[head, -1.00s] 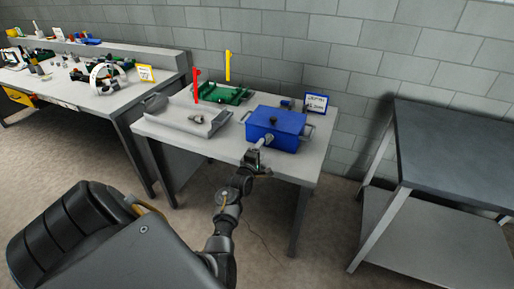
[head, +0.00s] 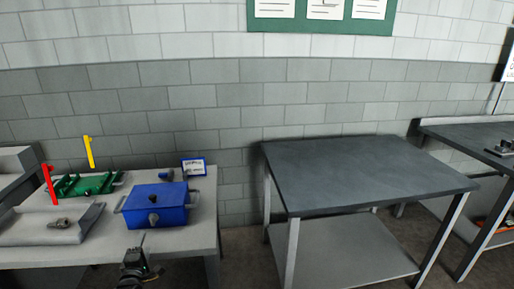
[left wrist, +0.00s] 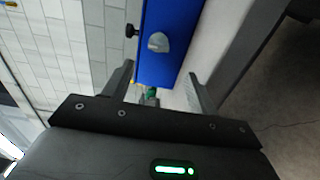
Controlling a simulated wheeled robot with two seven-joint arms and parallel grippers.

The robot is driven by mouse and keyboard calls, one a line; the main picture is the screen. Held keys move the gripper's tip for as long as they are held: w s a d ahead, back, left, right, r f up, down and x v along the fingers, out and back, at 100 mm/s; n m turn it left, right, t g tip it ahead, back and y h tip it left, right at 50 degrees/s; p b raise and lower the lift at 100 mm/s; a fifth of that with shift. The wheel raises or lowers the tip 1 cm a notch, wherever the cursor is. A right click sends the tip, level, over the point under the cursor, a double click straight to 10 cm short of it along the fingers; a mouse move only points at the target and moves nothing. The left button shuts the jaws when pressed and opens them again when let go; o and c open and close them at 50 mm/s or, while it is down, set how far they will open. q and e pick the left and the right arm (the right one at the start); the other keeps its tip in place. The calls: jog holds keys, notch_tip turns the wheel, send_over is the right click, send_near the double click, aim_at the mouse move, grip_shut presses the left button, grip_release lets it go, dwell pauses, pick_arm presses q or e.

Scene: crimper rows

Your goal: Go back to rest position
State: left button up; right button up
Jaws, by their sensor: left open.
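My left gripper (head: 137,264) shows at the bottom of the head view, just in front of the light table's front edge. In the left wrist view its two fingers (left wrist: 160,85) are spread apart with nothing held between them. A blue box with a lid and knobs (head: 156,205) stands on the table beyond the gripper, apart from it. The blue box also shows in the left wrist view (left wrist: 165,60), ahead of the fingers. My right gripper is in neither view.
The light table (head: 190,238) also holds a green tray (head: 85,186), a grey tray (head: 22,232) with a small metal part, and a blue-framed sign (head: 194,167). A bare dark table (head: 365,172) stands to the right. Floor shows between the tables.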

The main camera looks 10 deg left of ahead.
pick_arm(q)
jog(key=s+d+f+m+g+h, duration=0.2)
jog(key=s+d+m+g, duration=0.2)
jog(key=s+d+m, duration=0.55)
jog(key=s+d+f+m+g+h, duration=0.2)
jog(key=s+d+m+g, duration=0.4)
jog(key=s, duration=0.7)
jog(key=s+d+f+m+g+h, duration=0.2)
jog(key=s+d+f+m+g, duration=0.1)
jog(key=s+d+m, duration=0.7)
jog(key=s+a+f+n+g, duration=0.1)
jog(key=s+f, duration=0.1)
jog(key=f, duration=1.2)
jog(key=s+f+n+g, duration=0.1)
jog(key=s+f, duration=0.1)
jog(key=f, duration=1.2)
jog(key=s+a+f, duration=0.2)
jog(key=s+f, duration=1.1)
jog(key=s, duration=0.2)
jog(key=shift+a+f+m+g, duration=0.15)
jog(key=shift+a+m+g, duration=0.2)
jog(key=shift+a+g, duration=0.05)
